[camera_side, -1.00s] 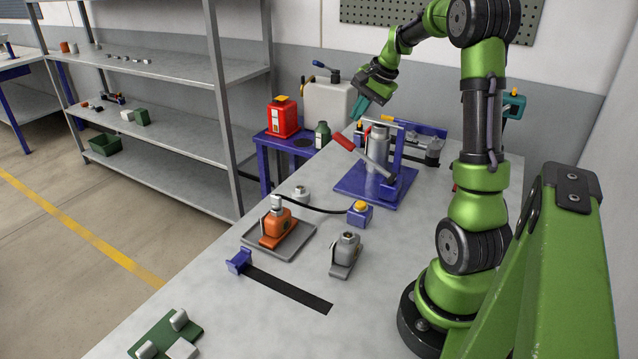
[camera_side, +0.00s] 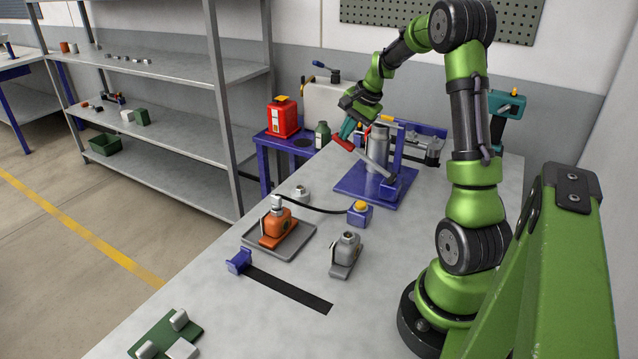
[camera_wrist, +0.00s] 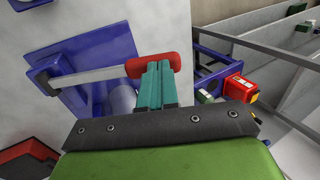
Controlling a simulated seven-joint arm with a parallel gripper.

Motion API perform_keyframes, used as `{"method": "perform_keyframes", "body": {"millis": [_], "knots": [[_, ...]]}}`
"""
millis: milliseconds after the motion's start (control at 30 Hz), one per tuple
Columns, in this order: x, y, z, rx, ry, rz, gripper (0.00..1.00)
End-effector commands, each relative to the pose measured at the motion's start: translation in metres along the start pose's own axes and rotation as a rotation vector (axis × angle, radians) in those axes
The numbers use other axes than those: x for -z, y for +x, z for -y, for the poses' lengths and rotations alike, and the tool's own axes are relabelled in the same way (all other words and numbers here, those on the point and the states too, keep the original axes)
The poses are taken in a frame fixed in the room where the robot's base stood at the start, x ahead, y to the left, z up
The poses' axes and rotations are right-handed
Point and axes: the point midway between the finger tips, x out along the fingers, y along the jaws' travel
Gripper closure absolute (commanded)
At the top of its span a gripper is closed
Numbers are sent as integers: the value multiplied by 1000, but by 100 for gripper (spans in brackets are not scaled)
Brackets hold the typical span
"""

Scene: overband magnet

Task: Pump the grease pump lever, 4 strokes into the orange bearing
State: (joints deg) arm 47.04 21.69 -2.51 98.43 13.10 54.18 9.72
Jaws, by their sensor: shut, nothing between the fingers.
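The grease pump (camera_side: 377,160) is a grey cylinder on a blue base plate (camera_side: 372,187). My gripper (camera_side: 346,132) has teal fingers, shut and empty, at the red grip from above. In the wrist view the shut fingers (camera_wrist: 156,80) overlap the red grip (camera_wrist: 140,67); whether they touch it I cannot tell. The orange bearing (camera_side: 277,228) stands on a grey tray (camera_side: 258,251), with a black hose (camera_side: 318,211) running from near it.
A grey bearing (camera_side: 346,250) and a blue box with a yellow button (camera_side: 360,212) stand nearby. A blue side table (camera_side: 268,141) holds a red container (camera_side: 283,118) and a green bottle (camera_side: 322,135). The front bench surface is mostly clear around a black strip (camera_side: 290,291).

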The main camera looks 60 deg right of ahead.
Motion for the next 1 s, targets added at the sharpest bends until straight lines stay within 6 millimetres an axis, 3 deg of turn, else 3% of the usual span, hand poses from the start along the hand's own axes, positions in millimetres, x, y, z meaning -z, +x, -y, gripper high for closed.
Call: {"method": "perform_keyframes", "body": {"millis": [600, 1000], "knots": [[-1, 64, 4, -364, -4, 0, 100], [0, 85, -1, -362, -1, 1, 100]]}}
